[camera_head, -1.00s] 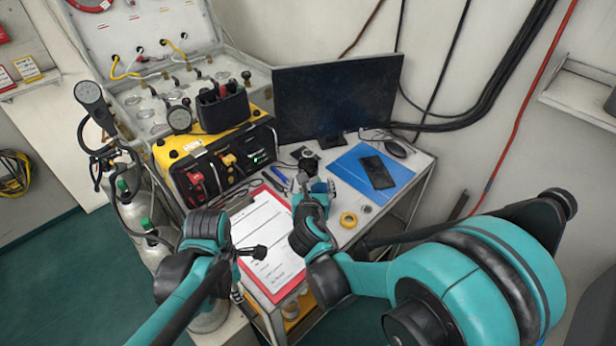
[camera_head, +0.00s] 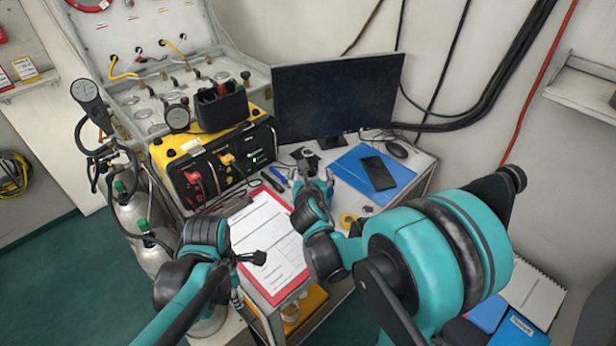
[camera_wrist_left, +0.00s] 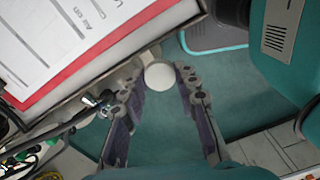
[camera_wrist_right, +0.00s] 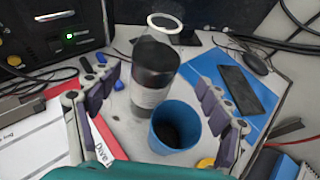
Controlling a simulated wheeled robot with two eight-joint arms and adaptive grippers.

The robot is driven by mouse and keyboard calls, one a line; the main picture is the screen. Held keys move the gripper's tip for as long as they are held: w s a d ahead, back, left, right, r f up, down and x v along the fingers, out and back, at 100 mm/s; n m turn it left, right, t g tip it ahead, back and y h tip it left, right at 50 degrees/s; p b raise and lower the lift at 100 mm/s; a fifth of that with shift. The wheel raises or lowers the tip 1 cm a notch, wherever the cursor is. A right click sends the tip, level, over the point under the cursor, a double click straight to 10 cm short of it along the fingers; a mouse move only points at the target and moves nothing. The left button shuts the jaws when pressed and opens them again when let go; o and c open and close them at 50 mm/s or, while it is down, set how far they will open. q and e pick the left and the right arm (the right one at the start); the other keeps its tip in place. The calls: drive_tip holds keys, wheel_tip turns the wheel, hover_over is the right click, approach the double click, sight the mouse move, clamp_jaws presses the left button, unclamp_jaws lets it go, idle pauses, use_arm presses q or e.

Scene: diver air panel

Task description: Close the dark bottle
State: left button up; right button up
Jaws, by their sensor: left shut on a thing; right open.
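The dark bottle (camera_wrist_right: 155,75) stands upright on the table in the right wrist view, black in its upper part, with a pale ring (camera_wrist_right: 165,22) at its top. A blue cup (camera_wrist_right: 172,132) stands just nearer. My right gripper (camera_head: 314,184) is open, its fingers either side of the cup and pointing toward the bottle (camera_head: 307,157), apart from it. In the left wrist view my left gripper (camera_wrist_left: 159,72) is shut on a round white piece (camera_wrist_left: 158,78), perhaps a lid, beside the table's edge and over the floor. Its fingertips are hard to make out in the head view.
A clipboard (camera_head: 268,245) lies at the table's front left. A yellow-black panel unit (camera_head: 205,160) and monitor (camera_head: 338,95) stand behind. A blue folder (camera_head: 350,172) with a phone (camera_head: 378,173) lies right of the bottle. Yellow tape (camera_head: 348,220) is near my right arm.

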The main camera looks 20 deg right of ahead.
sight(308, 160)
use_arm(q)
wheel_tip(308, 160, down, 2)
drive_tip(key=shift+f+b, duration=0.15)
drive_tip(key=shift+b, duration=1)
drive_tip(key=shift+f, duration=0.1)
use_arm(e)
drive_tip(key=x, duration=0.5)
drive_tip(key=shift+w+a, duration=0.2)
drive_tip(key=shift+a, duration=0.1)
drive_tip(key=c, duration=1.7)
use_arm(q)
drive_tip(key=shift+r, duration=0.2)
use_arm(e)
drive_tip(key=shift+r, duration=0.15)
